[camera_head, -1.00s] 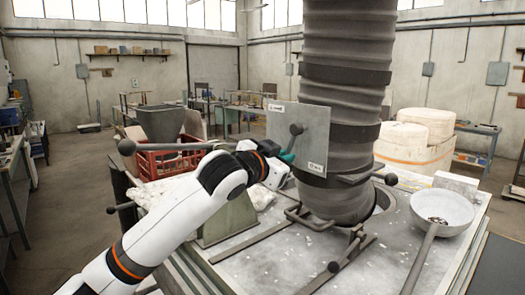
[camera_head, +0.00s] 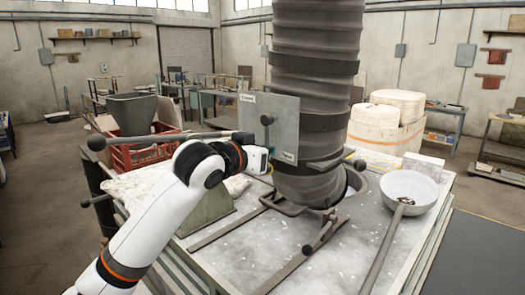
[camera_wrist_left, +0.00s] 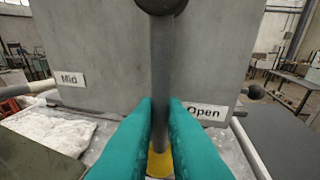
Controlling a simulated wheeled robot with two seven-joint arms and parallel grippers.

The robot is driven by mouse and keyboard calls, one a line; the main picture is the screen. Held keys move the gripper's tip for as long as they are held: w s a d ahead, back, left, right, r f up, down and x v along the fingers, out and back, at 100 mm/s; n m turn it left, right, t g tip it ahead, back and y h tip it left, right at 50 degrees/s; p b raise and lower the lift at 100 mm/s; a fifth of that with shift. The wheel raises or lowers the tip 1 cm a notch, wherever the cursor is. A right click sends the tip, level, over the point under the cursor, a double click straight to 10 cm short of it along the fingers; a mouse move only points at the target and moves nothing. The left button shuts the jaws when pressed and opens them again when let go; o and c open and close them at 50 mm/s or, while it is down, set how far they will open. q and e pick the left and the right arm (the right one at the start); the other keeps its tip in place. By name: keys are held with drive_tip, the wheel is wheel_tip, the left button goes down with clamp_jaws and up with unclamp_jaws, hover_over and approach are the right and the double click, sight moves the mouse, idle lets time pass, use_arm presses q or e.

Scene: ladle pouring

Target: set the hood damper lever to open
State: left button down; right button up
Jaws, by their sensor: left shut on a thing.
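The hood damper plate (camera_head: 283,132) is a flat grey panel on the front of the ribbed duct. Its small labels include "Mid" (camera_wrist_left: 70,79) at left and "Open" (camera_wrist_left: 207,112) at lower right in the left wrist view. The damper lever (camera_wrist_left: 161,62) is a dark rod with a round knob (camera_head: 267,119); in the wrist view it stands between those two labels, knob at the top. My left gripper (camera_wrist_left: 160,105), with green fingers, is shut on the lever's rod below the knob. My right gripper is not in view.
The ribbed duct (camera_head: 316,75) rises from the worktable (camera_head: 345,238). A bowl-shaped ladle (camera_head: 409,190) with a long handle lies at right. A red crate (camera_head: 140,155) and a grey hopper (camera_head: 131,113) stand at left. Another knobbed bar (camera_head: 165,138) passes above my left arm.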

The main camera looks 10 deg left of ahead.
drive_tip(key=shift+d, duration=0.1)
use_arm(q)
drive_tip(key=c, duration=1.5)
unclamp_jaws()
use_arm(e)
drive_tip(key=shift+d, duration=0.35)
use_arm(q)
drive_tip(key=b+v, duration=0.4)
drive_tip(key=v, duration=0.8)
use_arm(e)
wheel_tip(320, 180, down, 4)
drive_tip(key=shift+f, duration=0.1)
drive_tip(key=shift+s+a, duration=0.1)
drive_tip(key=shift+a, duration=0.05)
